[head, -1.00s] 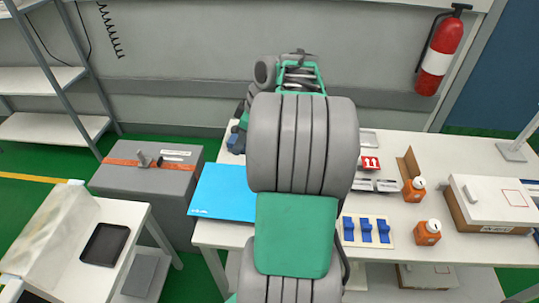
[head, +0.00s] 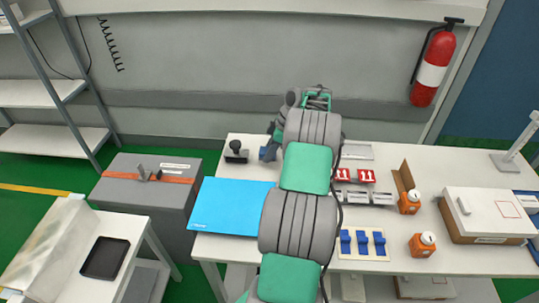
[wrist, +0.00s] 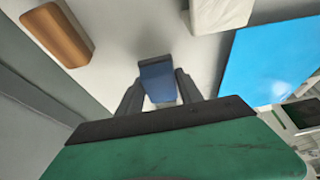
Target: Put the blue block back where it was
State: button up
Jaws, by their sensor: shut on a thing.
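The blue block (wrist: 157,78) is between the two dark fingers of my gripper (wrist: 158,92) in the wrist view, and the gripper is shut on it. In the head view the blue block (head: 266,154) shows small at the end of my arm, over the back of the white table, beyond the blue sheet (head: 233,208). The arm hides part of the gripper there. I cannot tell whether the block touches the table. A pale rack (head: 362,252) with several blue pieces is at the table's front, right of my arm.
A black-knobbed object (head: 236,152) stands left of my gripper. Red-and-white items (head: 355,175), orange bottles (head: 423,245) and a white-lidded box (head: 490,212) are on the right. In the wrist view a brown block (wrist: 57,35) lies upper left. Bare table surrounds the held block.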

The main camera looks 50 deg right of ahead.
notch_tip(320, 180, down, 3)
jog(key=shift+w+d+f+p, duration=0.1)
jog(key=shift+f+p, duration=0.1)
jog(key=shift+p, duration=0.3)
jog(key=shift+f, duration=0.15)
jog(key=shift+f+b, duration=0.2)
jog(key=shift+b, duration=0.15)
jog(key=o, duration=1.3)
jog(key=shift+r, duration=0.15)
